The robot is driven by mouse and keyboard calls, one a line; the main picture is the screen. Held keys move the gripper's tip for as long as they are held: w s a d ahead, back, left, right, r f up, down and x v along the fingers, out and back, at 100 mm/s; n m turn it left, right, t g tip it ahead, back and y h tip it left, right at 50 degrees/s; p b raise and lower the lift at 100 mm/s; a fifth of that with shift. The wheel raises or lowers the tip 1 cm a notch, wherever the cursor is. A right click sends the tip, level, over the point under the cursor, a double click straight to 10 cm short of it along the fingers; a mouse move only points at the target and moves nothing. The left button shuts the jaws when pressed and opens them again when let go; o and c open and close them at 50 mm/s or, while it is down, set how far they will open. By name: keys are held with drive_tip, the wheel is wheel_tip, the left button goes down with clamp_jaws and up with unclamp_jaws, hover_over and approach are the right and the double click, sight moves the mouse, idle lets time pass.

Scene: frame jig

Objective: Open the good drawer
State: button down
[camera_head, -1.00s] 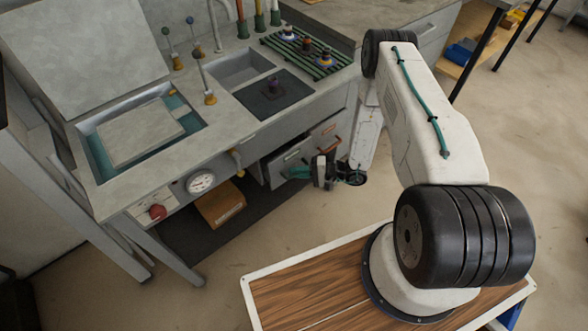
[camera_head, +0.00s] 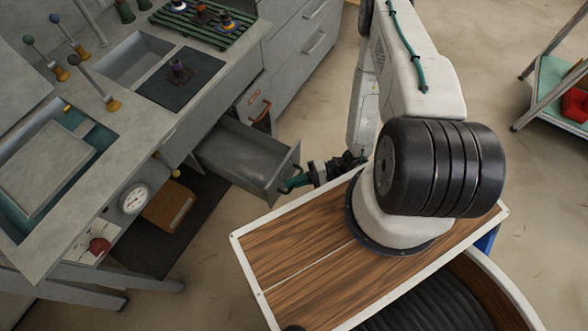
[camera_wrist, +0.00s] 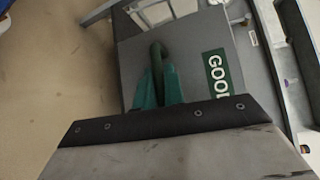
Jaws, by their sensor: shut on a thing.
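The good drawer (camera_head: 282,175) is a grey metal drawer pulled well out of the bench, with its empty-looking inside showing in the head view. Its front (camera_wrist: 190,48) shows in the wrist view with a green label (camera_wrist: 217,75) reading GOO, the rest cut off. My gripper (camera_head: 291,184) is at the outer face of the drawer front. In the wrist view my gripper's teal fingers (camera_wrist: 159,86) are shut on the dark curved handle (camera_wrist: 156,52).
A cardboard box (camera_head: 168,206) sits below the bench on a dark mat. My wooden-topped base is close in front of the open drawer.

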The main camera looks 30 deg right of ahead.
drive_tip(key=shift+s+d, duration=0.15)
drive_tip(key=shift+d, duration=0.05)
drive_tip(key=c, duration=1.5)
unclamp_jaws()
drive_tip(key=v, duration=0.7)
drive_tip(key=shift+d, duration=0.4)
drive_tip(key=shift+s, duration=0.15)
